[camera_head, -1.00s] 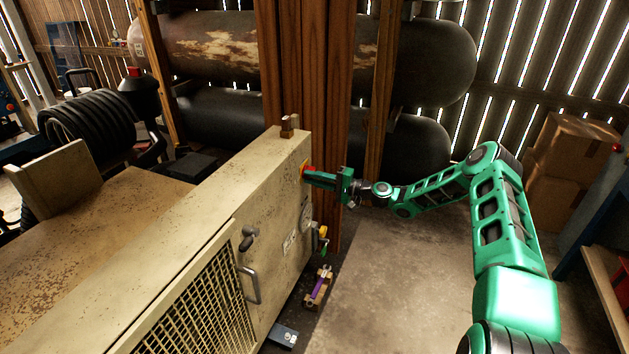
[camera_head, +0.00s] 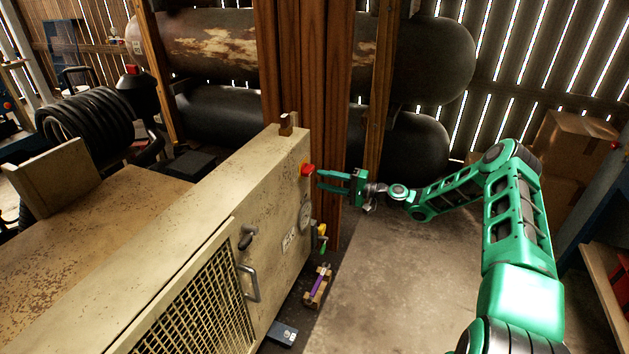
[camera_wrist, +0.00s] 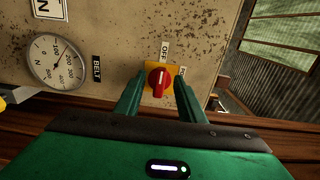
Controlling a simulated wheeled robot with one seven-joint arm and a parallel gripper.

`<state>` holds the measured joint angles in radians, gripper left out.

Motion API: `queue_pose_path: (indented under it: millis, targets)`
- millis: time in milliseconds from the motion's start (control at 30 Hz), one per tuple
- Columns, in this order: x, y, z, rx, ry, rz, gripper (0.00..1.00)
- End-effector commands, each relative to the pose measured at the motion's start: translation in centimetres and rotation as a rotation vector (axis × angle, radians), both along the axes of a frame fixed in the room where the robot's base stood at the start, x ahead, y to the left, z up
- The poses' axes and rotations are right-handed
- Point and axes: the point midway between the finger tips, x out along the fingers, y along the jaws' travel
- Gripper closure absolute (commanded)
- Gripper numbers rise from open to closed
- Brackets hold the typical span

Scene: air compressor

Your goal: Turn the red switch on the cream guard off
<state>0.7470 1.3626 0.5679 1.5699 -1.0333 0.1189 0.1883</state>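The red switch (camera_head: 308,169) is a rotary knob on a yellow plate on the end face of the cream guard (camera_head: 270,215). In the wrist view the red knob (camera_wrist: 159,80) stands upright in the picture, its white line in line with the OFF label (camera_wrist: 165,50) above it. A second label at the right is partly hidden by a finger. My gripper (camera_head: 320,180) is open and empty, just off the guard to the right of the switch. In the wrist view its fingers show left and right of the knob, with clear gaps.
A dial gauge (camera_wrist: 56,63) and a BELT label (camera_wrist: 97,69) are beside the switch. A wooden post (camera_head: 330,110) and dark tanks (camera_head: 415,65) stand behind. Cardboard boxes (camera_head: 565,150) stand at the right.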

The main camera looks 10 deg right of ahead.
Motion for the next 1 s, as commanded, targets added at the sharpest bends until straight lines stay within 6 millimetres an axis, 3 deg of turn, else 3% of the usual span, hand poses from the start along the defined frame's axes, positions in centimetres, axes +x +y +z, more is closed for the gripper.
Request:
queue_pose_path:
  millis: [200, 400, 1000]
  targets:
    - [-2.1, -2.9, -0.1, 0.0, 0.001, 0.0, 0.64]
    - [-3.0, -3.9, -0.1, 0.0, 0.002, 0.003, 0.64]
    - [-3.4, -3.4, 0.1, -0.04, 0.012, 0.029, 0.64]
